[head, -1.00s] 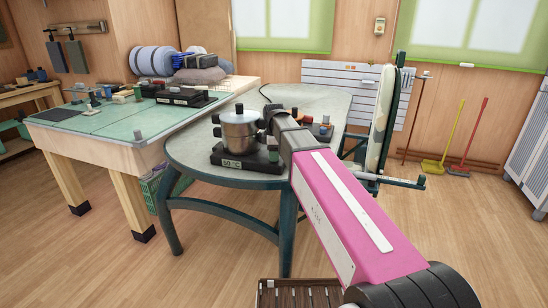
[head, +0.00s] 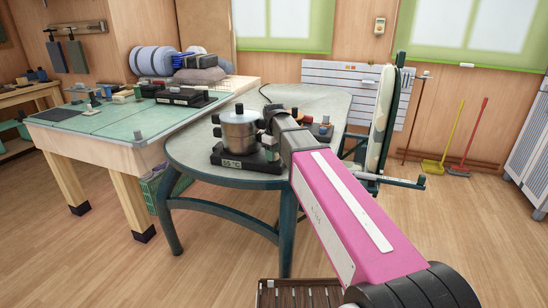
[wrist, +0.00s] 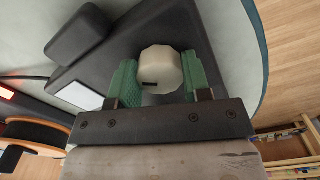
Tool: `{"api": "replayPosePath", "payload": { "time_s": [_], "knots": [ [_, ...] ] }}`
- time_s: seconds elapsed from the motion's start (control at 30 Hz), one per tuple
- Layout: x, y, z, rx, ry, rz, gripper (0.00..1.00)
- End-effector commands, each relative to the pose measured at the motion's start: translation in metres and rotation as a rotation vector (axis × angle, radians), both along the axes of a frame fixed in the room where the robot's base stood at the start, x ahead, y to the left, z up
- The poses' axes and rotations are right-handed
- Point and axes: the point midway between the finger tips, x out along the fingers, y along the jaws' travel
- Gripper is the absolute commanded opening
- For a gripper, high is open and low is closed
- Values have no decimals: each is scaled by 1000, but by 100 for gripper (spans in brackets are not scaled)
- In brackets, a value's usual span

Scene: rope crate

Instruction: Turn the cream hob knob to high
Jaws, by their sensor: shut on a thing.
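The cream knob (wrist: 161,66) is a faceted, pale knob with a short dark mark on its near side. In the wrist view it sits between the two green fingers of my gripper (wrist: 158,76), which is shut on it. The knob stands on the black hob (wrist: 92,75), which also shows in the head view (head: 231,164) with a "50 °C" label on its front. A metal pot (head: 239,131) with a black lid knob stands on the hob. In the head view my wrist hides the cream knob.
The hob is on a grey-topped table (head: 190,140) with green legs. A green-topped bench (head: 95,130) stands close on the left. Other small items lie beyond my wrist on the table. The floor in front is mostly clear, with a slatted crate (head: 300,292) at the bottom.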

Motion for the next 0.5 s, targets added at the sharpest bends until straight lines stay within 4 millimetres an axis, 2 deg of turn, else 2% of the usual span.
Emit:
{"api": "replayPosePath", "payload": {
  "time_s": [0.2, 0.23, 0.27, 0.5],
  "knots": [
    [0, 0, -1, -1, 1, 1, 11],
    [0, 0, -1, -1, 1, 1, 54],
    [0, 0, -1, -1, 1, 1, 61],
    [0, 0, 0, -1, 1, 2, 61]
  ]
}}
